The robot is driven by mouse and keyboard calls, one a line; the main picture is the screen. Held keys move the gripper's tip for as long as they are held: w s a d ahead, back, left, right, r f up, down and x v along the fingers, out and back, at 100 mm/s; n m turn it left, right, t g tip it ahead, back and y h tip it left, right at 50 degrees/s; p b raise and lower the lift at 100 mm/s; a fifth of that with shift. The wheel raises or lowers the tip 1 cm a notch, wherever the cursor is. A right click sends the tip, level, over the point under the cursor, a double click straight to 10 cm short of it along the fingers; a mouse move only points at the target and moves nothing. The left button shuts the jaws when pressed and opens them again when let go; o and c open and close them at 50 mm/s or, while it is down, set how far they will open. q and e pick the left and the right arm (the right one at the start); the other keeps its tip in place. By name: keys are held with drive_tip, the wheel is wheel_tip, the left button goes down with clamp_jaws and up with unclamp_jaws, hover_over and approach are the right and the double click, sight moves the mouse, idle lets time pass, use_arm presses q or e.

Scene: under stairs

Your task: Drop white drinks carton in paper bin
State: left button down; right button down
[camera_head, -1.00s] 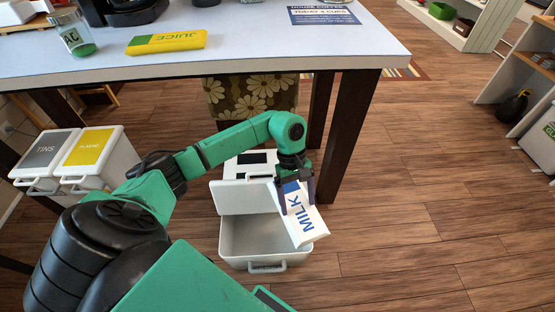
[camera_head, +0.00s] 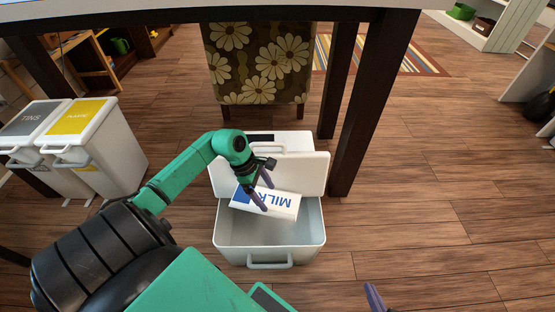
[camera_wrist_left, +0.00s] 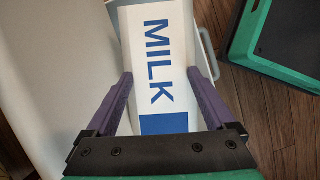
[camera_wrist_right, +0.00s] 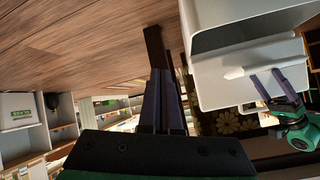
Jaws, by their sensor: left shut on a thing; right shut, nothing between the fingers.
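The white drinks carton (camera_head: 284,205), with blue MILK lettering, lies nearly level above the open compartment of a white bin (camera_head: 240,254), close to its raised lid (camera_head: 317,175). My left gripper (camera_head: 265,195) is shut on the carton; the left wrist view shows the carton (camera_wrist_left: 160,45) between both fingers (camera_wrist_left: 160,73). The bin's compartment looks empty where I see it; its top label is black from here, so I cannot read its name. My right gripper shows only a fingertip (camera_head: 374,297) at the bottom edge; in its wrist view it (camera_wrist_right: 163,75) is shut and empty.
Two white bins stand at the left, one with a grey TINS label (camera_head: 30,118) and one with a yellow label (camera_head: 78,117). A dark table leg (camera_head: 368,110) rises just right of the open bin. A flowered chair (camera_head: 258,62) stands behind it. The right floor is clear.

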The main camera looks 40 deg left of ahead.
use_arm(q)
drive_tip(key=shift+f, duration=0.65)
drive_tip(key=shift+f+b, duration=0.25)
drive_tip(key=shift+b, duration=0.05)
unclamp_jaws()
use_arm(e)
drive_tip(key=shift+s+a+f+m+t+y, duration=0.15)
drive_tip(key=shift+a+f+m+t+y, duration=0.15)
drive_tip(key=shift+a+t, duration=0.5)
use_arm(q)
drive_tip(key=p+v, duration=0.2)
drive_tip(key=v, duration=0.4)
drive_tip(key=shift+s+a+r, duration=0.1)
drive_tip(key=shift+a+r, duration=0.05)
drive_tip(key=shift+r, duration=0.2)
drive_tip(key=p+v, duration=0.2)
drive_tip(key=v, duration=0.5)
drive_tip(key=shift+a+r, duration=0.2)
drive_tip(key=shift+r, duration=0.15)
use_arm(e)
drive_tip(key=s+d+r+n+g+h, duration=0.1)
drive_tip(key=d+r+g+h, duration=0.2)
drive_tip(key=d+g, duration=0.2)
drive_tip(key=shift+d+r, duration=0.2)
drive_tip(key=shift+d, duration=0.95)
